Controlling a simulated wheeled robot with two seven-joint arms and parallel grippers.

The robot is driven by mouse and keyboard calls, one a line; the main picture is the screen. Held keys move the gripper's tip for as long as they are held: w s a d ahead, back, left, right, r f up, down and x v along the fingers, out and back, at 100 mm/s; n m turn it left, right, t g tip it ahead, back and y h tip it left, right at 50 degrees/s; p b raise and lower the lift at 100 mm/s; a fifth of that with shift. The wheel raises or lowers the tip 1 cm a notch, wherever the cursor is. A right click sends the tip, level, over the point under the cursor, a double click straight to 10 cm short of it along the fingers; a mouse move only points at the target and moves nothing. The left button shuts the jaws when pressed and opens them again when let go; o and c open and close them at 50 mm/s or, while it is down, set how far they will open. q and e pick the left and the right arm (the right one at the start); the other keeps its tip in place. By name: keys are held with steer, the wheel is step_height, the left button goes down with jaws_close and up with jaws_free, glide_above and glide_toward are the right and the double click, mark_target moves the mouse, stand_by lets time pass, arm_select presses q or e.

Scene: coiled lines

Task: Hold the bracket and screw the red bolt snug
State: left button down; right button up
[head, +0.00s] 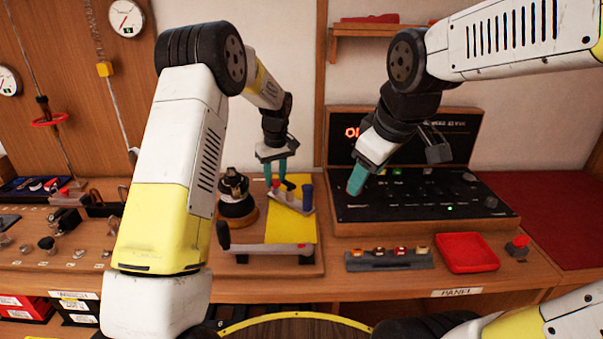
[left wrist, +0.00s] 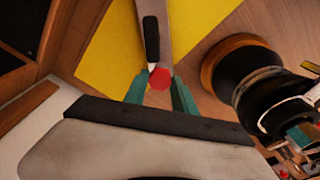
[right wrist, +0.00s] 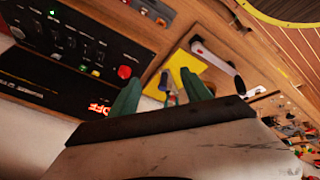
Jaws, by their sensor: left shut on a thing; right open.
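The grey bracket (head: 292,203) lies on a yellow sheet (head: 304,230) on a wooden board, with a blue post (head: 307,194) and a dark upright part on it. My left gripper (head: 276,172) points down at the bracket's left end, shut on the red bolt (left wrist: 160,79). In the left wrist view the bolt's hexagonal head shows between the teal fingertips (left wrist: 161,86). The bolt's shank is hidden. My right gripper (head: 357,181) is open and empty, up and right of the bracket, in front of the black panel. The bracket shows beyond its fingers in the right wrist view (right wrist: 166,80).
A round dark device on a wooden base (head: 237,204) stands close left of the bracket. A tool with a long light handle (head: 268,248) lies in front. The control panel (head: 425,195), a fuse strip (head: 390,262) and a red tray (head: 466,252) stand to the right.

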steer(key=w+a+f+n+g+h, duration=0.1)
steer(key=w+a+f+n, duration=0.1)
steer(key=w+n, duration=0.4)
steer(key=w+a+f+n, duration=0.2)
steer(key=w+a+n, duration=0.15)
steer(key=n, duration=0.35)
steer(key=n+h, duration=0.1)
steer(key=n, duration=1.1)
glide_toward(307, 194)
steer(key=f, duration=0.1)
steer(key=x, duration=1.2)
steer(key=shift+w, duration=0.35)
steer(key=shift+r, duration=0.1)
jaws_close()
